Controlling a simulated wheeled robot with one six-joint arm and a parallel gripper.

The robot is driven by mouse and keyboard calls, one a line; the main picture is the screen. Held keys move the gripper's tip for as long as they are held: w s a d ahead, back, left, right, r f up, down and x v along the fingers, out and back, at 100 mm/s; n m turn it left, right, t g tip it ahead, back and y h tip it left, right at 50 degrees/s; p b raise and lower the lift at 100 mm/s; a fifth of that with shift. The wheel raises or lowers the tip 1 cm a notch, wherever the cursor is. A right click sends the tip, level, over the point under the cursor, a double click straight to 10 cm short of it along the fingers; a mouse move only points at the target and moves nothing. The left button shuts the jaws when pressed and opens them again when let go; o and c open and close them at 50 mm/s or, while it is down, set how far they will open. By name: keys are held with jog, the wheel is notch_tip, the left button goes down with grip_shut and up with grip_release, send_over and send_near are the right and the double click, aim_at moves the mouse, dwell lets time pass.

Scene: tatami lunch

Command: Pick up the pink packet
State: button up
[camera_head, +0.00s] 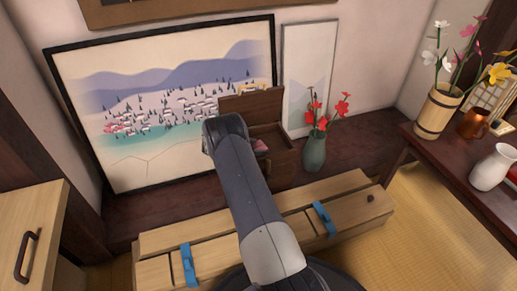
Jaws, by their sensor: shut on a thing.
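A small pink patch, likely the pink packet (260,146), shows at the open wooden box (283,165) just right of my arm. Most of it is hidden, and I cannot tell whether it lies in the box or is held. The box stands against the framed landscape picture with its lid raised. My dark grey arm reaches up from the bottom and covers the box's left part. My gripper and its fingers are hidden behind the arm.
A long wooden bench (355,182) with blue straps (323,219) lies in front of the box. A green vase (315,152) with red flowers stands close to its right. A dark table (440,163) with a jug (493,168) is at right. A cabinet (25,220) is at left.

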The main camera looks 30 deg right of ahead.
jog(key=c, duration=0.3)
jog(key=shift+r, duration=0.1)
